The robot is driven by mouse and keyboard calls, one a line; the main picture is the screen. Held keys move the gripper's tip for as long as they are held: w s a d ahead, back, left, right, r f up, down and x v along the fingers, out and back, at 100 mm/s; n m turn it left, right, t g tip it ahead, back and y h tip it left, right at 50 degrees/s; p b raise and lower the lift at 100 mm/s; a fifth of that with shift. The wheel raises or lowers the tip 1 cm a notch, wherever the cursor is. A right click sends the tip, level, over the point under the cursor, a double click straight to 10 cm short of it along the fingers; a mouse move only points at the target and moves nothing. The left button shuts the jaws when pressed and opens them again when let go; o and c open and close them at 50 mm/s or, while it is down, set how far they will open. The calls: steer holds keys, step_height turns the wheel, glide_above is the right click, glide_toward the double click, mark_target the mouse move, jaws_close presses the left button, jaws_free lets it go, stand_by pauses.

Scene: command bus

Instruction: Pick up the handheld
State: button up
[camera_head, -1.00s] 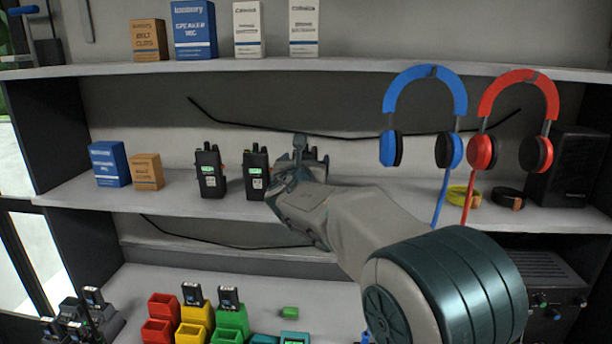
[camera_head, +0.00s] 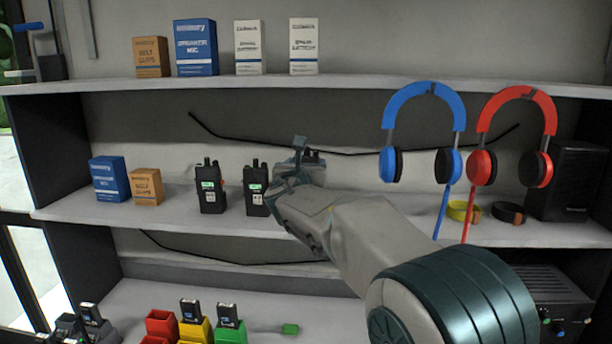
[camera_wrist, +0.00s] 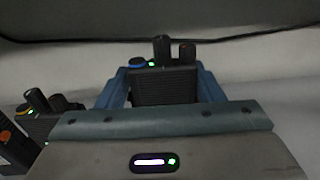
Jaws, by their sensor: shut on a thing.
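Two black handhelds with lit green screens stand upright on the middle shelf, the left one (camera_head: 210,188) and the right one (camera_head: 257,188). My gripper (camera_head: 305,165) is just right of them at the same shelf. In the wrist view my gripper (camera_wrist: 163,88) is shut on another black handheld (camera_wrist: 165,86), with a blue finger on each side of its body. Its antenna, knobs and a small green light show at the top. In the head view my gripper hides nearly all of this handheld. Whether its base touches the shelf cannot be told.
Blue (camera_head: 109,178) and tan boxes (camera_head: 146,187) stand left on the middle shelf (camera_head: 160,222). Blue (camera_head: 424,92) and red headphones (camera_head: 517,98) hang to the right. Other handhelds (camera_wrist: 38,120) are close at left in the wrist view. Boxes line the upper shelf.

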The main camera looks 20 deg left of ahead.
steer(key=s+d+r+b, duration=0.2)
steer(key=s+d+r, duration=0.4)
steer(key=d+r, duration=0.2)
steer(key=shift+s+d, duration=0.15)
steer(key=shift+d, duration=0.8)
